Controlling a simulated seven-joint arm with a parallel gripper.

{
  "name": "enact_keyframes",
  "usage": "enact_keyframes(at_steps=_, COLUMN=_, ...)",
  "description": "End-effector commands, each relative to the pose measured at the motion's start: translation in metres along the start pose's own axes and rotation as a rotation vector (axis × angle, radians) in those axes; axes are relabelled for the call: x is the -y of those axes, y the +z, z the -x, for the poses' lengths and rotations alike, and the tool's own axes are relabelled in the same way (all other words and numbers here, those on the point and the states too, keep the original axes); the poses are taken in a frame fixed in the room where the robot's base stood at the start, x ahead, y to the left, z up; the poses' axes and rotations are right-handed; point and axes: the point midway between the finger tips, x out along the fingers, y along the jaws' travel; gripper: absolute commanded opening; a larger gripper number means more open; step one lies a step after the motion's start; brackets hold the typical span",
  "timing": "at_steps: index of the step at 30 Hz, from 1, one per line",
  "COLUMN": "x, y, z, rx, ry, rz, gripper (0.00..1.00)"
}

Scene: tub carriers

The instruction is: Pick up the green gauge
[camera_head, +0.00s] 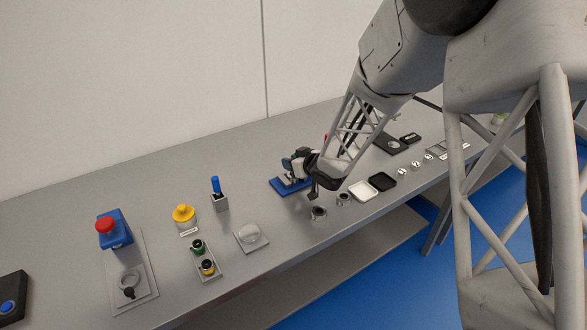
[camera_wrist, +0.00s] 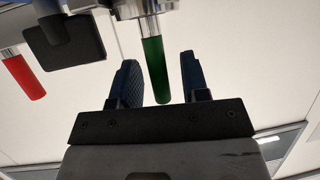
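The green gauge shows in the wrist view as a green handle (camera_wrist: 154,72) below a shiny metal part. My gripper (camera_wrist: 158,58) is open, with one dark finger on each side of the green handle. A gap shows between the handle and the right finger; the left finger looks very close, and I cannot tell if it touches. In the head view my gripper (camera_head: 300,172) is over the bench near a blue base (camera_head: 282,186). I cannot make out the green gauge there, as my arm and gripper cover that spot.
A red handle (camera_wrist: 22,76) and a dark square block (camera_wrist: 66,40) are left of the green handle. On the grey bench (camera_head: 130,200) stand a blue box with a red button (camera_head: 106,225), a yellow knob (camera_head: 183,213), a grey-based blue stick (camera_head: 215,186) and small trays (camera_head: 363,191).

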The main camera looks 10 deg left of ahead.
Motion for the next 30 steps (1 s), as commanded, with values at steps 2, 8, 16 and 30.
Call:
enact_keyframes(at_steps=2, x=0.000, y=0.000, z=0.000, rx=0.000, ry=0.000, rz=0.000, gripper=0.29)
enact_keyframes(at_steps=8, x=0.000, y=0.000, z=0.000, rx=0.000, ry=0.000, rz=0.000, gripper=0.00)
enact_keyframes(at_steps=16, x=0.000, y=0.000, z=0.000, rx=0.000, ry=0.000, rz=0.000, gripper=0.00)
enact_keyframes(at_steps=30, x=0.000, y=-0.023, z=0.009, rx=-0.002, ry=0.001, rz=0.002, gripper=0.00)
